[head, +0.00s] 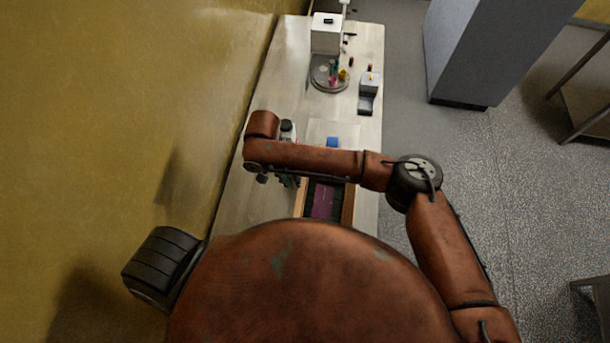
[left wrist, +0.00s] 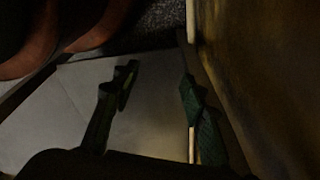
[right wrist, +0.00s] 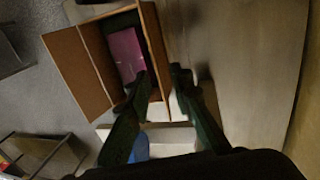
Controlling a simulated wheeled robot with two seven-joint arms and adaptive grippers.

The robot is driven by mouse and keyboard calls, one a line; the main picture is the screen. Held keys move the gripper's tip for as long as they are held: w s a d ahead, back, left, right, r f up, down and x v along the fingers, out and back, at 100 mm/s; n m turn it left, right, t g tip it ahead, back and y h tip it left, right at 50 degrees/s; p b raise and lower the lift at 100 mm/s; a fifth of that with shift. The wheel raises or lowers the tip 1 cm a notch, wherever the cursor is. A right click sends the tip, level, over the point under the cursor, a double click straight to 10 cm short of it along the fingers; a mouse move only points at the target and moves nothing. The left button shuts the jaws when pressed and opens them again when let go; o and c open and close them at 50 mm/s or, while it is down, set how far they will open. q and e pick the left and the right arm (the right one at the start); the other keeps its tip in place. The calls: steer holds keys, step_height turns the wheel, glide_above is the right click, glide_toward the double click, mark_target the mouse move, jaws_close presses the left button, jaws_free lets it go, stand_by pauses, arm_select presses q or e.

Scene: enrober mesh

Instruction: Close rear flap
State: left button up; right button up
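An open brown box (head: 348,205) stands on the worktable, partly hidden by my right arm and my body. In the right wrist view the box (right wrist: 97,48) has a wide brown flap (right wrist: 75,72) spread out on the left and a narrower brown panel (right wrist: 155,50) on the right. A purple item (right wrist: 125,52) lies inside. I cannot tell which panel is the rear flap. My right gripper (right wrist: 160,78) is open and empty, above the box's near right corner. In the head view it is mostly hidden under my arm. My left gripper (left wrist: 157,82) is open and empty, away from the box.
The table (head: 290,75) runs along a yellow wall (head: 130,110). A blue item (head: 332,142) and a dark-capped bottle (head: 287,128) stand near my right arm. A round tray (head: 322,86) with small coloured items and a white machine (head: 326,34) stand farther back.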

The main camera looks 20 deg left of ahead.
mark_target(299, 190)
steer(key=x, duration=0.2)
steer(key=p+x, duration=0.1)
steer(key=x, duration=0.3)
steer(key=shift+w+d+f+p, duration=0.25)
steer(key=shift+w+d+p, duration=0.05)
steer(key=shift+d+p, duration=0.1)
steer(key=shift+f, duration=0.45)
steer(key=shift+c, duration=0.2)
jaws_close()
arm_select(q)
steer(key=s, duration=0.1)
steer(key=s+r, duration=0.1)
steer(key=s, duration=0.2)
steer(key=shift+s+a+r, duration=0.15)
steer(key=shift+s+r, duration=0.15)
steer(key=shift+s, duration=0.05)
steer(key=shift+w, duration=0.25)
steer(key=shift+w, duration=0.3)
